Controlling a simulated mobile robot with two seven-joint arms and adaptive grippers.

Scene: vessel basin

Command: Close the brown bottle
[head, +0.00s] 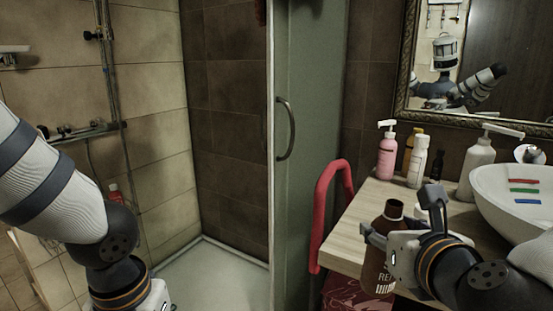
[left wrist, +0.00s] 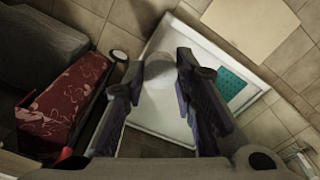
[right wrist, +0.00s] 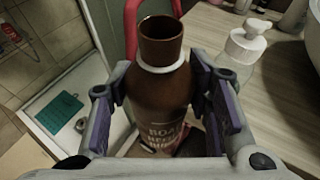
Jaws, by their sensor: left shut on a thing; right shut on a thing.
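My left gripper (left wrist: 160,75) is shut on a small pale round thing (left wrist: 160,68), which looks like a cap, well away from the bottle. In the head view its fingers are below the picture.
The wooden counter (head: 352,222) holds a pink pump bottle (head: 387,155), a white bottle (head: 417,162), a white dispenser (head: 478,165) and a basin (head: 515,195). A red rail (head: 322,205) stands left of the counter. The shower tray (head: 215,275) lies at the left.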

